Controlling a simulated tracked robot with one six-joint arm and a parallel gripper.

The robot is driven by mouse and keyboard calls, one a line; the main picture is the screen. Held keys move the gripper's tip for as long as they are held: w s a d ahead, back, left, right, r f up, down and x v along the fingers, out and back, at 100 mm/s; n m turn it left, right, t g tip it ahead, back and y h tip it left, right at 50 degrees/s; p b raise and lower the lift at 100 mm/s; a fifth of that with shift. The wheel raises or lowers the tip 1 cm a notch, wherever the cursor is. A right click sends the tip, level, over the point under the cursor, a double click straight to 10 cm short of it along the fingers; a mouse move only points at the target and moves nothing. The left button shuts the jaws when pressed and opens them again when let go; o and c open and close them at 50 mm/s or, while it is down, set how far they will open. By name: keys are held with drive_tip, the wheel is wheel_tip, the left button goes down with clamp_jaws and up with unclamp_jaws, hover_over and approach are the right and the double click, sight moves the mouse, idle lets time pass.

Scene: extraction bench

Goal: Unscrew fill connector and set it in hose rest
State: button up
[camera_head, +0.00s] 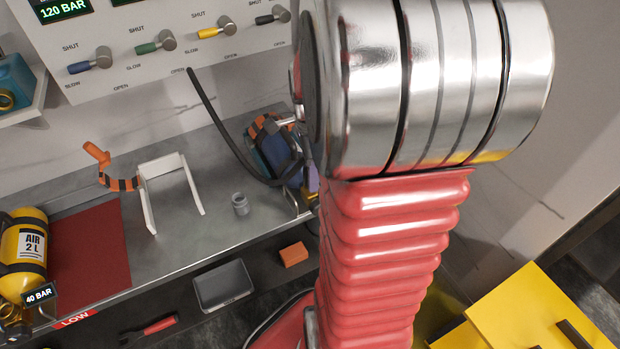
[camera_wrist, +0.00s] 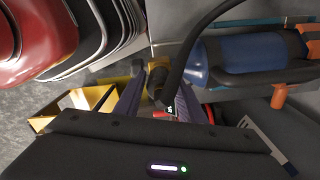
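The fill connector appears as a brass fitting (camera_wrist: 157,82) in the wrist view, at the end of a black hose, beside a blue cylinder (camera_wrist: 240,60). My gripper (camera_wrist: 158,88) has one finger on each side of the fitting; whether they press on it is unclear. In the head view, the black hose (camera_head: 215,110) runs from the wall panel down to the blue cylinder (camera_head: 277,152), where my arm hides the gripper. A small grey cup (camera_head: 240,204) and a white open frame (camera_head: 148,207) stand on the bench; I cannot tell which is the hose rest.
A yellow air cylinder (camera_head: 24,225) lies by a red mat (camera_head: 92,250) at the left. A panel with valve levers (camera_head: 210,32) is above. A grey tray (camera_head: 222,286) and orange block (camera_head: 293,254) lie lower.

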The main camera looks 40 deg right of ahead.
drive_tip(key=c, duration=0.8)
drive_tip(key=n, duration=0.4)
drive_tip(key=shift+r, duration=0.25)
drive_tip(key=shift+r, duration=0.7)
drive_tip(key=shift+r, duration=0.7)
drive_tip(key=shift+r, duration=0.3)
